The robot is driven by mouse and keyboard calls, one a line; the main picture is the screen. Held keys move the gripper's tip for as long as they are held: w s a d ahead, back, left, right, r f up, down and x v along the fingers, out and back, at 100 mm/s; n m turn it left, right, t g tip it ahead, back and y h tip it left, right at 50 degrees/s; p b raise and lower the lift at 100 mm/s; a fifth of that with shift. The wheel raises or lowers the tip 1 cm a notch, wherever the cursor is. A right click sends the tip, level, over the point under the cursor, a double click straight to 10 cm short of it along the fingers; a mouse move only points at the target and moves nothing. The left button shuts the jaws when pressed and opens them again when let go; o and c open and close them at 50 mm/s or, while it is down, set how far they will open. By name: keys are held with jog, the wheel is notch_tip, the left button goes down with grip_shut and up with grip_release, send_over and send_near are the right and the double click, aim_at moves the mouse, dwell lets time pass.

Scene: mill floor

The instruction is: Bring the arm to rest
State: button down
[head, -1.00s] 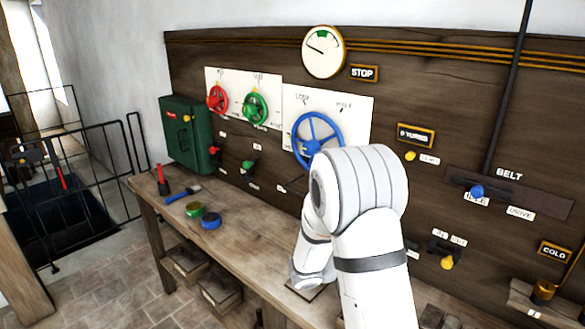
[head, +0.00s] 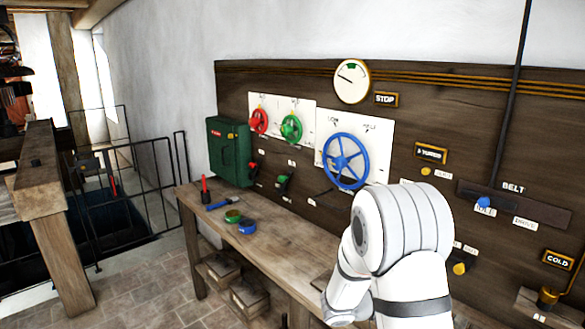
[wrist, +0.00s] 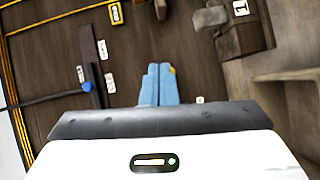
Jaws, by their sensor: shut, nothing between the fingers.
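My arm is folded in the lower right of the head view, in front of the control panel (head: 400,140). In the wrist view my gripper (wrist: 160,72) shows as two blue fingers lying side by side with nothing between them. It is shut. The gripper itself is hidden behind my arm in the head view.
The panel carries a blue wheel (head: 346,160), red and green wheels, a gauge (head: 351,81) and a belt lever (head: 484,202). A railing (head: 150,170) guards a floor opening at left.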

jog(key=s+a+r+m+g+y, duration=0.15)
jog(key=s+y, duration=0.25)
jog(key=s, duration=0.4)
jog(key=s+a+r+m+g+y, duration=0.1)
jog(key=s+r+g+y, duration=0.2)
jog(key=s, duration=0.4)
jog(key=s+a+r+n+t+y, duration=0.2)
jog(key=s+a+t+y, duration=0.3)
jog(key=a, duration=0.8)
jog(key=s+r+y, duration=0.1)
jog(key=s+y, duration=0.1)
jog(key=y, duration=0.2)
jog(key=shift+y, duration=0.3)
